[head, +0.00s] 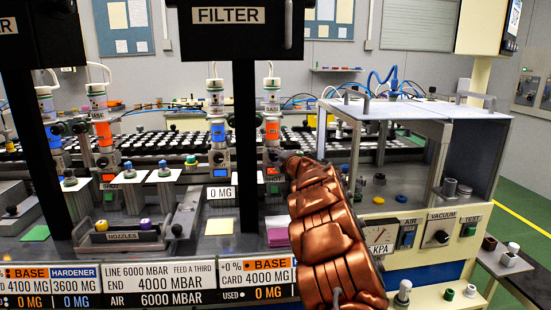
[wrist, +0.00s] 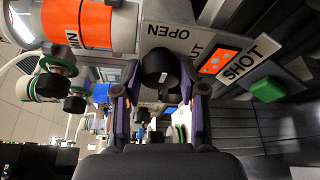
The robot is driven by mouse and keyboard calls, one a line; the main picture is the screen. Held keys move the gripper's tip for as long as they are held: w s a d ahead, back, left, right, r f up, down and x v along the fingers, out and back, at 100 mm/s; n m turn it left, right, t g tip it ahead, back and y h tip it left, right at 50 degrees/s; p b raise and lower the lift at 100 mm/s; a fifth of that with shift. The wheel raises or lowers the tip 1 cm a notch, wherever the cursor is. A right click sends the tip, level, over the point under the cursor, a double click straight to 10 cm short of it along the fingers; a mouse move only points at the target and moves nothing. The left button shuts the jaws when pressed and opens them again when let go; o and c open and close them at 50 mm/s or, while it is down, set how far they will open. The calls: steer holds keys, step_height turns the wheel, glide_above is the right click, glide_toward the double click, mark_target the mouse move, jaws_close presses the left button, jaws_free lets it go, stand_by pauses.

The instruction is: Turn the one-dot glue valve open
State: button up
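In the wrist view a dark round valve knob (wrist: 160,70) stands between the two fingertips of my gripper (wrist: 161,88). The fingers are spread on either side of it; firm contact cannot be made out. The word OPEN (wrist: 172,32) is printed above the knob, and a partly covered label ending in UT is to its right. An orange plate (wrist: 217,62) with small dark marks lies beside the SHOT label (wrist: 250,58); its dots are too small to count. In the head view my gripper (head: 277,157) is at the column with the orange band (head: 271,130), largely hidden by my copper-coloured arm.
A green button (wrist: 268,89) sits right of the SHOT label. A black FILTER box (head: 229,30) hangs above. A glass-sided cabinet (head: 400,150) stands to the right.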

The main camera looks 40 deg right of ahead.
steer(key=o, duration=0.3)
steer(key=shift+o, duration=0.2)
steer(key=shift+s, duration=0.15)
steer(key=shift+s+a, duration=0.15)
steer(key=shift+s, duration=0.5)
steer(key=v, duration=1)
steer(key=shift+s+a, duration=0.15)
steer(key=shift+s, duration=0.05)
